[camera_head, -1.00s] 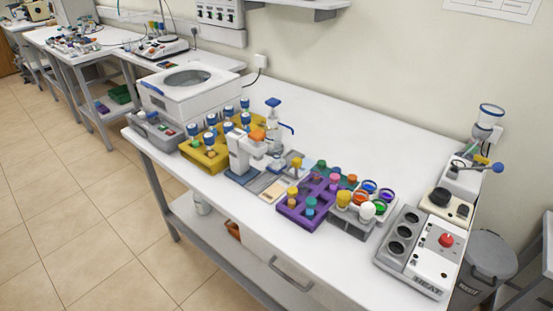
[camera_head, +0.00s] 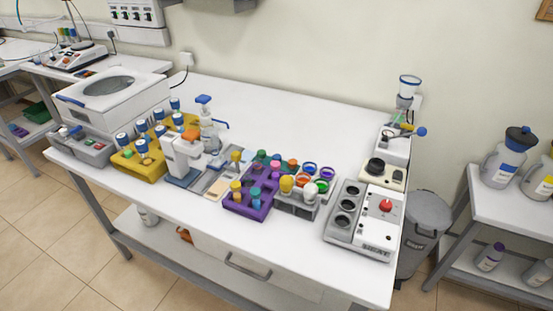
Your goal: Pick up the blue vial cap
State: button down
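Several blue-topped vials stand in the yellow racks (camera_head: 150,172) at the left of the bench; one blue top (camera_head: 141,145) shows near the front. A round blue-rimmed piece (camera_head: 309,168) sits at the back of a small group of coloured round pieces right of the middle, with a purple one (camera_head: 328,173), an orange-red one (camera_head: 304,184) and a green one (camera_head: 321,186). I cannot tell from this distance which blue piece is the blue vial cap. My gripper is not in view.
The white bench (camera_head: 285,115) is clear along its back. A purple rack (camera_head: 246,208) stands at the front middle, and a grey heater block (camera_head: 362,218) to its right. A white tub device (camera_head: 112,98) stands at the back left. A grey bin (camera_head: 425,225) stands right of the bench.

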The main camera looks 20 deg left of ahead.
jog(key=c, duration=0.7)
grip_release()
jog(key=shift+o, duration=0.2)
